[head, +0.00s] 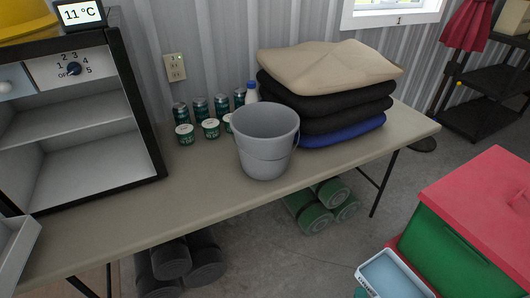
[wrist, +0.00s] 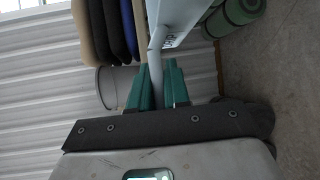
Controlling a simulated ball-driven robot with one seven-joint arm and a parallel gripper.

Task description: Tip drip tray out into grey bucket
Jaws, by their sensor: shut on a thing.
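The drip tray (head: 393,275), white-rimmed with a pale blue inside, is at the bottom right of the head view, cut off by the lower edge. In the wrist view the tray (wrist: 182,20) is at the top, and its pale edge runs down between my gripper's teal fingers (wrist: 157,85). My gripper is shut on it; only a bit of teal shows beside it in the head view. The grey bucket (head: 266,140) stands upright on the table, apart from the tray. Part of the bucket (wrist: 106,88) shows behind the fingers in the wrist view.
The table (head: 200,200) also bears an open fridge (head: 80,120), several cans and tubs (head: 200,118), a bottle (head: 251,92) and stacked cushions (head: 325,85) right behind the bucket. A green bin with a red lid (head: 470,210) stands beside the tray. Green rolls (head: 320,205) lie under the table.

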